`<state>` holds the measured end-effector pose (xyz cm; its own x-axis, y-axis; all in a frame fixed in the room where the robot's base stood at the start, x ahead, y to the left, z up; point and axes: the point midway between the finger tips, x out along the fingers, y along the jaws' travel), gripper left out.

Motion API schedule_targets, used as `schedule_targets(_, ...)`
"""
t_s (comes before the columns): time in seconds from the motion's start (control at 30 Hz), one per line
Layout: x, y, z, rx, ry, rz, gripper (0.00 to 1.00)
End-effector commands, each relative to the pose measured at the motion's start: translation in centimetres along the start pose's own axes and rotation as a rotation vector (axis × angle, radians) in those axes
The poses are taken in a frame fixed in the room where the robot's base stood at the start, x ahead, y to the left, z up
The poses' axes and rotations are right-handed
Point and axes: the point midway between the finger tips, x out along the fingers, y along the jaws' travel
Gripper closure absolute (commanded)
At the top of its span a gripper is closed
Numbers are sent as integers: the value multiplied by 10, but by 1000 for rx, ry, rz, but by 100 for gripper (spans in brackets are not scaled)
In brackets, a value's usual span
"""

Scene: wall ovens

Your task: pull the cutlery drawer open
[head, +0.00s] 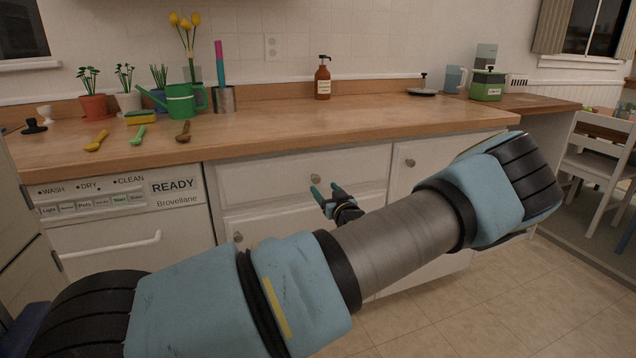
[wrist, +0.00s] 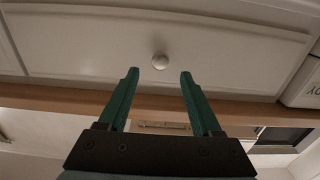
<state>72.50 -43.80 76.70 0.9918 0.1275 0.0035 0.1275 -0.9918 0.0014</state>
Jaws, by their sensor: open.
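The cutlery drawer (head: 270,178) is a white drawer front under the wooden counter, to the right of the dishwasher, and it is shut. Its round knob (head: 315,179) sits at the middle of the front. My gripper (head: 327,190) is just in front of the drawer, near the knob, with its two teal fingers apart. In the wrist view the drawer front (wrist: 100,45) fills the upper part, and the knob (wrist: 160,61) shows between and beyond the tips of my open gripper (wrist: 159,75). The fingers do not visibly touch the knob.
A dishwasher (head: 130,215) with a bar handle is left of the drawer. A cabinet door (head: 425,165) with a knob is to the right. The counter (head: 270,132) holds spoons, a watering can (head: 180,103) and a soap bottle (head: 322,80). The tiled floor (head: 500,300) is clear.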

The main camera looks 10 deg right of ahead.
Motion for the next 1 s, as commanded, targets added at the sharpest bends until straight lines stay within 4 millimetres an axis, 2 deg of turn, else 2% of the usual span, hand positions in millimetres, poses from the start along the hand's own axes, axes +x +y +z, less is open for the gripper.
schedule_targets(0.1,24,-1,-1,2,0,-2,34)
schedule_targets(0.3,51,-1,0,2,-2,0,34)
schedule_targets(0.47,61,-1,0,2,-3,0,34)
schedule_targets(0.73,62,0,1,2,-3,0,34)
schedule_targets(0.77,62,0,1,2,-3,0,35)
schedule_targets(1.0,62,0,1,1,-3,0,62)
